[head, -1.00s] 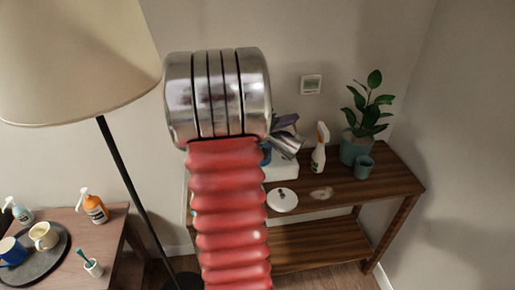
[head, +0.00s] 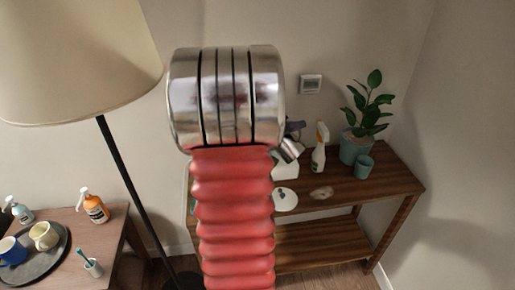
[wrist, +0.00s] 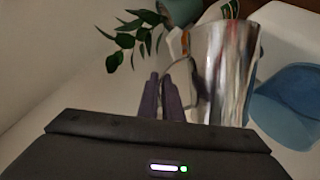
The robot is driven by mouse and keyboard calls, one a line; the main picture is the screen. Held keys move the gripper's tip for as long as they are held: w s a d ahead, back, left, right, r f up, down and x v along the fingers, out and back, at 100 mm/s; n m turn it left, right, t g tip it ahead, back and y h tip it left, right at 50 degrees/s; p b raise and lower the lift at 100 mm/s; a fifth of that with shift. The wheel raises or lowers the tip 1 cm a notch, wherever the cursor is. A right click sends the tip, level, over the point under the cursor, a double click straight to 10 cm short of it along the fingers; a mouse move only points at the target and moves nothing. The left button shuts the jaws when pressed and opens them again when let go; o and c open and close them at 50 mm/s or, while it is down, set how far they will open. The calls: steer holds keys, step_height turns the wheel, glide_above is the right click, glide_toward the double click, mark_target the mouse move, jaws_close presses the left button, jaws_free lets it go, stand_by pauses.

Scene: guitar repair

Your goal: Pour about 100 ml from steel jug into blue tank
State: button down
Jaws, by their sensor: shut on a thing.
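The steel jug (head: 290,150) is held above the wooden side table and leans well over in the head view. In the wrist view the jug (wrist: 228,75) is large and shiny, with its handle towards my fingers. My gripper (wrist: 163,98), with purple fingers, is shut on the jug at its handle; a bit of it shows in the head view (head: 296,127). The blue tank (wrist: 288,102) lies right beside the jug in the wrist view, partly cut off by the frame edge. My arm hides the tank in the head view. I cannot see any liquid or stream.
A white block (head: 284,171) and a white round lid (head: 285,199) are on the side table (head: 385,178). A spray bottle (head: 319,150), a potted plant (head: 354,149) and a teal cup (head: 364,167) stand to the right. A floor lamp (head: 75,60) stands left.

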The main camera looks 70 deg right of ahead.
mark_target(302, 145)
steer(key=shift+s+a+f+m+t+b, duration=0.15)
steer(key=shift+s+f+m+t, duration=0.1)
steer(key=shift+s+f+m, duration=0.2)
steer(key=shift+s+d+f+m+t+b, duration=0.15)
steer(key=shift+s+f+m+t, duration=0.15)
steer(key=shift+f, duration=0.25)
steer(key=shift+a, duration=0.1)
steer(key=shift+f, duration=0.1)
stand_by(0.5)
steer(key=shift+s+a+f+m+t, duration=0.1)
steer(key=shift+s+f+m+t, duration=0.15)
steer(key=shift+s+f+m, duration=0.3)
steer(key=s+a+f+m+t+b, duration=0.1)
steer(key=s+f+m+t+b, duration=0.2)
steer(key=s+f+m, duration=0.2)
steer(key=shift+s+f+t, duration=0.3)
steer(key=shift+s+f, duration=0.2)
steer(key=shift+f, duration=0.75)
